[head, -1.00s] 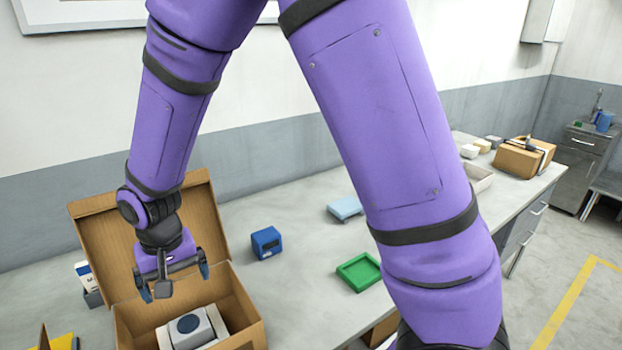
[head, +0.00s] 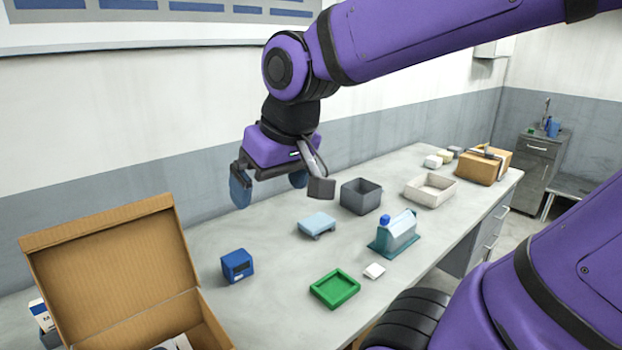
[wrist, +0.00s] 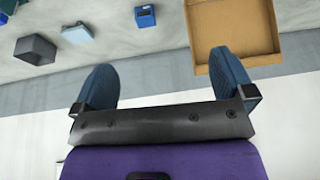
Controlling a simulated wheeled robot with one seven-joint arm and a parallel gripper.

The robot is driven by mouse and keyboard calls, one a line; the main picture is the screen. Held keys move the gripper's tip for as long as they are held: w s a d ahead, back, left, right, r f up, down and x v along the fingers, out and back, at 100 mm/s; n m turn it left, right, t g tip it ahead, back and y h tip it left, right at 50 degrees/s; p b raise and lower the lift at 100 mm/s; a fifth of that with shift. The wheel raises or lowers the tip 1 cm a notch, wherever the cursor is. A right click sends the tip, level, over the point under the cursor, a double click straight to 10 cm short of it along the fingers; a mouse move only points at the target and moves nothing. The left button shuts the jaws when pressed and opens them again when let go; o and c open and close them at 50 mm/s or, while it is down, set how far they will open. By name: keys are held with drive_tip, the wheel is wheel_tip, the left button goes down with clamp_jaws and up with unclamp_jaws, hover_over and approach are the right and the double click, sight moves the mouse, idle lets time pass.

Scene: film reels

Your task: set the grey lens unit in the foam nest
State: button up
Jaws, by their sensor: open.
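The open cardboard box (head: 130,326) stands at the lower left of the head view, its lid (head: 105,258) raised. Only a sliver of pale grey and white contents (head: 181,343) shows inside, cut off by the bottom edge. I cannot tell the lens unit from the foam there now; a second ago a grey unit with a dark blue disc sat in pale foam in the box. My gripper (head: 269,187) is open and empty, high above the back of the bench, right of the box. In the wrist view its blue fingers (wrist: 162,83) are spread with nothing between them.
On the bench are a blue cube (head: 237,265), a light blue block (head: 317,226), a green tray (head: 335,289), a white piece (head: 374,271), a teal fixture (head: 397,235), a grey bin (head: 361,196) and a cream tray (head: 430,190). The wall is behind.

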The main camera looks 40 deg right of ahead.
drive_tip(key=s+d+r+t, duration=0.1)
drive_tip(key=s+d, duration=0.1)
drive_tip(key=s, duration=0.3)
drive_tip(key=shift+s+d+r+h, duration=0.3)
drive_tip(key=shift+s+d, duration=0.05)
drive_tip(key=shift+d, duration=0.05)
